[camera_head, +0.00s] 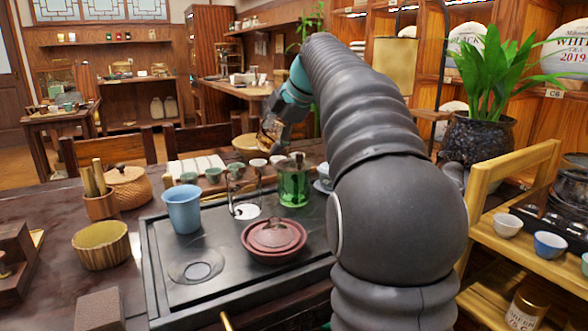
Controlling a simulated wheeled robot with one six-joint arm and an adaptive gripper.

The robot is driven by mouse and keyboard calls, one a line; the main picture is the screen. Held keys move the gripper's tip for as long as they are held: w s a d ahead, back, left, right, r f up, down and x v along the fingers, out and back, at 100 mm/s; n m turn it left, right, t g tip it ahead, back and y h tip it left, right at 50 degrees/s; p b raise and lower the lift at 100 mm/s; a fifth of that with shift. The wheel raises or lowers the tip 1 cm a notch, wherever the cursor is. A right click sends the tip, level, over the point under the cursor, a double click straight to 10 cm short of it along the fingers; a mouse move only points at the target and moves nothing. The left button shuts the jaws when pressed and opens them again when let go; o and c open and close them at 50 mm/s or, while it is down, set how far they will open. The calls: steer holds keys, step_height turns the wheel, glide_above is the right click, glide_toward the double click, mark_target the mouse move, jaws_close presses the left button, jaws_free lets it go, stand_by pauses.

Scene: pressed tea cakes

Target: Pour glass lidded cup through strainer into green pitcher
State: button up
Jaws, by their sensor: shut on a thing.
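My gripper (277,122) is shut on a small glass vessel with a brownish look (267,137), which I take to be the glass lidded cup. It is held tilted, above and a little left of the green pitcher, seemingly farther back. Its lid and mouth are too small to make out. The green pitcher (293,186) is clear green glass and stands upright at the back right of the dark tea tray. Just left of it is a thin wire stand (243,186) with a white round piece at its foot. I cannot make out the strainer clearly.
The dark tray (165,292) also holds a blue cup (183,209), a reddish-brown lidded bowl (274,239) and a clear glass disc (196,271). Several small cups stand behind. A wooden bowl (101,247) is left; a wooden rack (510,165) is right.

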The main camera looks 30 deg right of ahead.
steer(key=shift+s+d+r+t+b, duration=0.1)
steer(key=shift+s+d+t+b, duration=0.15)
steer(key=shift+s+t+b, duration=0.4)
steer(key=shift+r+t+y+b, duration=0.25)
steer(key=shift+t+y+b, duration=0.3)
steer(key=shift+b, duration=1.1)
steer(key=shift+d, duration=0.1)
steer(key=shift+f+b, duration=0.2)
steer(key=shift+b, duration=0.65)
steer(key=shift+s+f+t+y+b, duration=0.1)
steer(key=shift+f+t+y+b, duration=0.15)
steer(key=shift+b, duration=0.4)
steer(key=shift+s+d+f+t+b, duration=0.1)
steer(key=shift+f+t+b, duration=0.25)
steer(key=shift+b, duration=0.55)
steer(key=shift+r+t+y, duration=0.3)
steer(key=shift+r+t, duration=0.1)
steer(key=shift+r, duration=0.35)
steer(key=shift+r+b, duration=0.1)
steer(key=shift+b, duration=0.25)
